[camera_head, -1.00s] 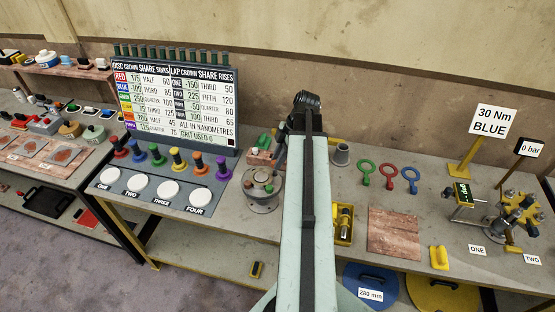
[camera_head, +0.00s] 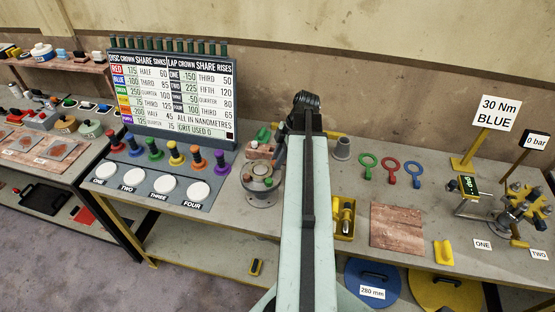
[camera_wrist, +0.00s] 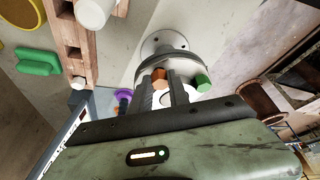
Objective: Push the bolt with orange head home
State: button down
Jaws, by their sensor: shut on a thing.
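The bolt with the orange head (camera_wrist: 159,77) shows in the wrist view at the round grey flange (camera_wrist: 165,50), between the tips of my gripper (camera_wrist: 164,92). My gripper's two dark fingers are shut on it. A green-headed bolt (camera_wrist: 203,82) sits at the flange to the right of my gripper. How deep the orange bolt sits cannot be told. In the head view the flanged pipe piece (camera_head: 261,188) stands on the bench, left of my arm. My gripper is not clear there.
A row of coloured knobs (camera_head: 175,154) and white discs (camera_head: 165,184) lies left of the flange. A yellow tray (camera_head: 345,226), coloured rings (camera_head: 391,170) and a reddish plate (camera_head: 397,226) lie to the right. A wooden block (camera_wrist: 73,45) is left in the wrist view.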

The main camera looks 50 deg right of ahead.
jog(key=shift+f+b, duration=0.45)
jog(key=c, duration=1.2)
grip_release()
jog(key=shift+o, duration=0.2)
jog(key=shift+r, duration=0.1)
notch_tip(320, 180, up, 8)
jog(key=p, duration=0.8)
